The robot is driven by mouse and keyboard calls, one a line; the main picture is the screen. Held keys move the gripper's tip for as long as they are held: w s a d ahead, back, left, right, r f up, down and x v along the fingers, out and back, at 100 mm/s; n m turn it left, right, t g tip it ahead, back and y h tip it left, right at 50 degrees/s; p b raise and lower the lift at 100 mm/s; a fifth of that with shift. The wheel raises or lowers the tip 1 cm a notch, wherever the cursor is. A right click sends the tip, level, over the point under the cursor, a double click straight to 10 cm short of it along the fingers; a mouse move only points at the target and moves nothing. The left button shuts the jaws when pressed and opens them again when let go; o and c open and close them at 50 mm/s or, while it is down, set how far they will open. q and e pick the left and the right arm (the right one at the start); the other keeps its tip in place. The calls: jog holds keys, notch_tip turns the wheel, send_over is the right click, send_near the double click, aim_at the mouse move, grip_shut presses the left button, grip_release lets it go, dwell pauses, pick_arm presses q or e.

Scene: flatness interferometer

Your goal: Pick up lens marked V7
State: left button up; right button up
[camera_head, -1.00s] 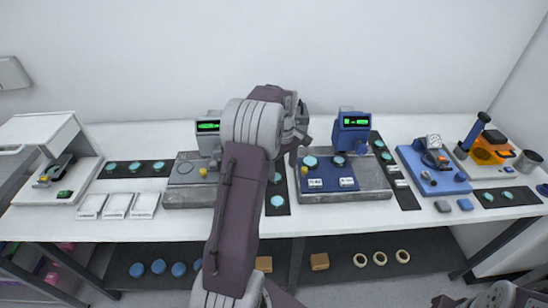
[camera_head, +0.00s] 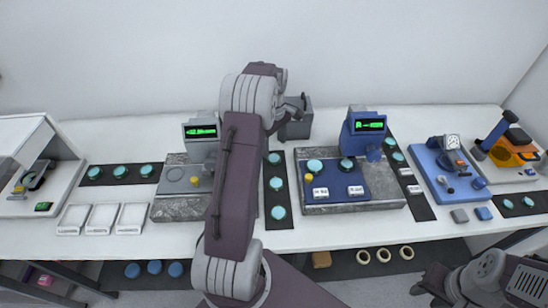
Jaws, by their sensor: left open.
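Two pale-blue round lenses lie on a blue mat (camera_head: 337,180) on the right granite plate. The left lens (camera_head: 315,166) sits behind one white label card (camera_head: 320,193) and the right lens (camera_head: 346,164) behind another label card (camera_head: 356,191). The print on the cards is too small to read, so I cannot tell which lens is V7. My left gripper (camera_head: 292,108) is open, behind and left of the mat and apart from both lenses; its arm partly hides it. My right gripper (camera_head: 430,284) is low at the bottom right, in front of the table, its jaws unclear.
More lenses lie on black strips, including the middle strip (camera_head: 277,221). Blue (camera_head: 364,128) and grey (camera_head: 201,130) display instruments stand at the plates' backs. White trays (camera_head: 102,219) lie at left; a blue fixture (camera_head: 445,172) stands at right. My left arm covers part of the left granite plate (camera_head: 178,208).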

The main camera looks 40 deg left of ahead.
aim_at(274, 157)
pick_arm(q)
jog(key=shift+w+a+f, duration=0.2)
jog(key=shift+w+f, duration=0.05)
jog(key=shift+f, duration=0.35)
notch_tip(274, 157, down, 5)
jog(key=shift+s+d+r, duration=0.15)
jog(key=c, duration=1.5)
jog(key=shift+r, duration=0.35)
notch_tip(274, 157, up, 3)
jog(key=shift+f, duration=0.15)
jog(key=s+d+r, duration=0.1)
jog(key=d+r, duration=0.1)
jog(key=d, duration=0.1)
jog(key=s+d+r, duration=0.1)
jog(key=d+r, duration=0.2)
jog(key=d, duration=0.1)
jog(key=s+d+r+b, duration=0.1)
jog(key=d+r, duration=0.1)
jog(key=d, duration=0.2)
jog(key=shift+s+r, duration=0.2)
